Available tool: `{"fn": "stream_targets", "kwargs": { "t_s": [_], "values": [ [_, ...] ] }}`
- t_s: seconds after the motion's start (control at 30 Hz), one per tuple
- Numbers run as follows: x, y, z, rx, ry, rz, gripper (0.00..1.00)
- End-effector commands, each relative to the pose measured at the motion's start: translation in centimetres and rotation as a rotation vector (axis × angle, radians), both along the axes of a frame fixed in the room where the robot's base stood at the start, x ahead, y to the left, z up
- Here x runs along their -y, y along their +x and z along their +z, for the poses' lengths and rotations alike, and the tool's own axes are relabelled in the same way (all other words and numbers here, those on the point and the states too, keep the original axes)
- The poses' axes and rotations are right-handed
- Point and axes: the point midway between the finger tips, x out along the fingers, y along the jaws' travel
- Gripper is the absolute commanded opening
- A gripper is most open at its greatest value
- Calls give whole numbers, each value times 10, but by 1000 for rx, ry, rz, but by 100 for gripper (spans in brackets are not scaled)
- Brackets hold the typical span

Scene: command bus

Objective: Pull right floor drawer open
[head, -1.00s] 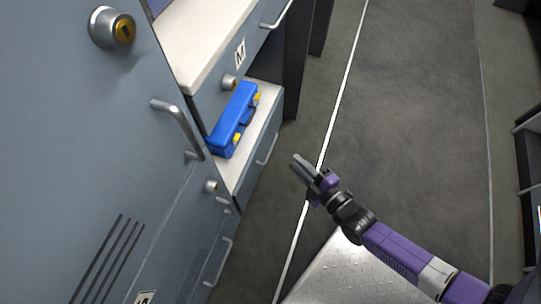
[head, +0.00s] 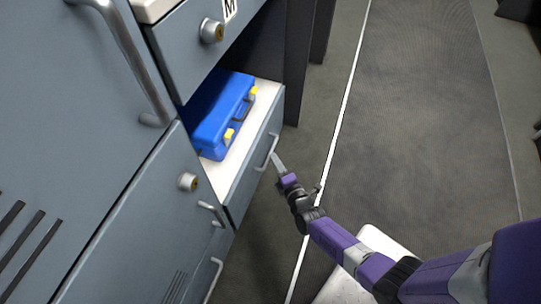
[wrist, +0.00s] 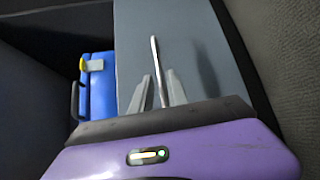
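The floor drawer on the right has a grey-blue front (head: 243,186) below a white shelf top, and it looks shut. Its silver bar handle (head: 266,153) is on that front. My gripper (head: 277,161) is right at the handle in the head view. In the wrist view the handle (wrist: 154,60) runs between the two fingers of my gripper (wrist: 159,76), in front of the drawer front (wrist: 190,45). The fingers are apart, with gaps beside the bar; I see no clear grip on it.
A blue case (head: 222,118) with yellow latches rests on the white shelf top (head: 226,177). A larger cabinet door with a thick handle (head: 130,62) stands at left. The dark floor (head: 400,120) to the right is clear.

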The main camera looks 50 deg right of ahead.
Motion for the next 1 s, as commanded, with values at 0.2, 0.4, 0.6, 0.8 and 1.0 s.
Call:
{"fn": "stream_targets", "kwargs": {
  "t_s": [0.2, 0.4, 0.6, 0.8, 1.0],
  "values": [
    [12, 29, -9, 4, 0, 1, 20],
    [20, 42, -9, 2, 0, 1, 20],
    [21, 46, -7, 1, 1, 1, 20],
    [22, 46, -7, 1, 1, 1, 16],
    [22, 45, -7, 1, 1, 1, 0]
  ]
}}
